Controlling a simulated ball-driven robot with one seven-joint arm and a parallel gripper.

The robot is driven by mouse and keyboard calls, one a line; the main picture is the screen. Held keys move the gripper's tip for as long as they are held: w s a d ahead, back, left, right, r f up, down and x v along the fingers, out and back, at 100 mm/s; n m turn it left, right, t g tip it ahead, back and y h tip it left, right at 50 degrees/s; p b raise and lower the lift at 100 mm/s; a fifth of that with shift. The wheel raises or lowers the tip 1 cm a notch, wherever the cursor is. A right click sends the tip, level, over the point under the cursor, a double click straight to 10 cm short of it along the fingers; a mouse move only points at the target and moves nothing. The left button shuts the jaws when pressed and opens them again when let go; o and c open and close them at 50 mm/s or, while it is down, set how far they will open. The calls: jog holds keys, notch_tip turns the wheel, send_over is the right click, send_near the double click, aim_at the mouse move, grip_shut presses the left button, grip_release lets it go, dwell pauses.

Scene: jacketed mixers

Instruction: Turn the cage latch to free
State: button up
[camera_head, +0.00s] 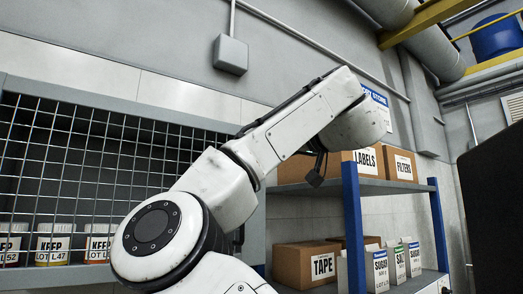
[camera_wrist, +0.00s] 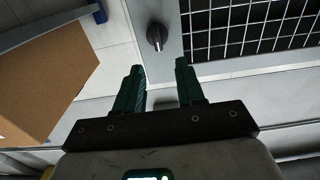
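The cage (camera_head: 90,150) has a dark wire-mesh front in a grey frame at the left of the head view. Its mesh (camera_wrist: 250,28) also shows at the upper right of the wrist view. The latch (camera_wrist: 156,36) is a dark knob on the pale frame post beside the mesh. My gripper (camera_wrist: 156,75) is open and empty, with its two green fingers apart. The knob appears beyond and between the fingertips, and nothing touches it. My gripper is out of sight in the head view, and the latch cannot be made out there.
A cardboard box (camera_wrist: 45,80) is close on the left in the wrist view. Right of the cage, a shelf with blue posts (camera_head: 353,220) holds a TAPE box (camera_head: 305,264), a LABELS box (camera_head: 345,163) and several cartons. Jars labelled KEEP (camera_head: 53,243) stand behind the mesh.

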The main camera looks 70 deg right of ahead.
jog(key=p+x, duration=0.2)
jog(key=x, duration=0.4)
jog(key=shift+w, duration=0.2)
jog(key=shift+d, duration=0.15)
jog(key=shift+c, duration=0.4)
grip_shut()
